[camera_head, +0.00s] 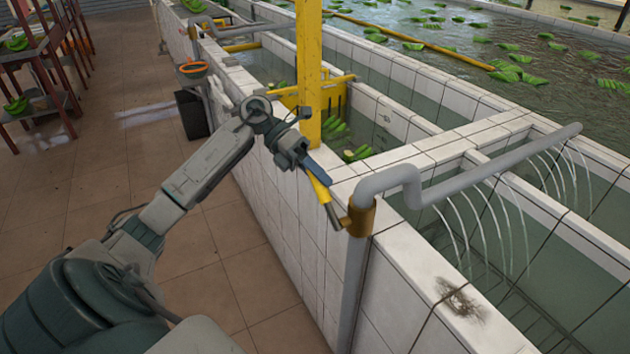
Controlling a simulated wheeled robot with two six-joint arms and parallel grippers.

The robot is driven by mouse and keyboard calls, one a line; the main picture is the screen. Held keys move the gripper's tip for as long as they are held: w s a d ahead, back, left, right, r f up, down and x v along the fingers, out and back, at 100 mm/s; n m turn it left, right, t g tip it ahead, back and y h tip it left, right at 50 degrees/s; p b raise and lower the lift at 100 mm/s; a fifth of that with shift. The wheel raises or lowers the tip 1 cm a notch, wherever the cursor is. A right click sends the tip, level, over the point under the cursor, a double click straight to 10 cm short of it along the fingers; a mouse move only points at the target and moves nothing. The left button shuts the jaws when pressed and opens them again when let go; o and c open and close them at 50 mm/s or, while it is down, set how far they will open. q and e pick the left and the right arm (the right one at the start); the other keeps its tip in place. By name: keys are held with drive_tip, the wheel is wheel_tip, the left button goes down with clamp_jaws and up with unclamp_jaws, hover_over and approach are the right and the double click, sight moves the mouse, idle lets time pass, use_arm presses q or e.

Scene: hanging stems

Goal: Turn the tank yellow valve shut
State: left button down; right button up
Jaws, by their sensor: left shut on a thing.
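The yellow valve handle (320,191) sticks out up and to the left from a brass-coloured valve body (361,218) on a grey pipe (354,285) beside the tiled tank wall. My left gripper (314,170) comes in from the left and is shut on the upper end of the yellow handle. The fingers partly hide that end. The pipe bends over the tank, and several thin streams of water (506,215) fall from its horizontal run (500,165). My right gripper is not in view.
A yellow post (308,70) stands on the tank wall just behind my left gripper. White tiled tank walls (400,285) run along the right. Green bananas float in the far water. A dark bin (193,114) stands by the wall. The tiled floor (110,185) at left is clear.

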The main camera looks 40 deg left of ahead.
sight(316, 184)
use_arm(q)
drive_tip(key=b, duration=0.1)
drive_tip(key=f+h+b, duration=0.1)
drive_tip(key=a+f+h+b, duration=0.1)
drive_tip(key=shift+w+a+f+n, duration=0.1)
drive_tip(key=shift+w+f+n, duration=0.2)
drive_tip(key=shift+n, duration=0.1)
drive_tip(key=shift+f+h+b, duration=0.15)
drive_tip(key=shift+h+b, duration=0.15)
drive_tip(key=shift+h, duration=0.1)
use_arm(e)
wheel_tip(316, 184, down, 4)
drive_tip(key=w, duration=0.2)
use_arm(q)
drive_tip(key=f+h+b, duration=0.1)
drive_tip(key=b, duration=0.1)
drive_tip(key=shift+w+a+f+n+g+h+b, duration=0.1)
drive_tip(key=shift+a+f+n+g+h+b, duration=0.2)
drive_tip(key=shift+f+h+b, duration=0.1)
drive_tip(key=shift+a+f+n+h+b, duration=0.1)
drive_tip(key=shift+f+n+h+b, duration=0.4)
drive_tip(key=shift+f+h+b, duration=0.7)
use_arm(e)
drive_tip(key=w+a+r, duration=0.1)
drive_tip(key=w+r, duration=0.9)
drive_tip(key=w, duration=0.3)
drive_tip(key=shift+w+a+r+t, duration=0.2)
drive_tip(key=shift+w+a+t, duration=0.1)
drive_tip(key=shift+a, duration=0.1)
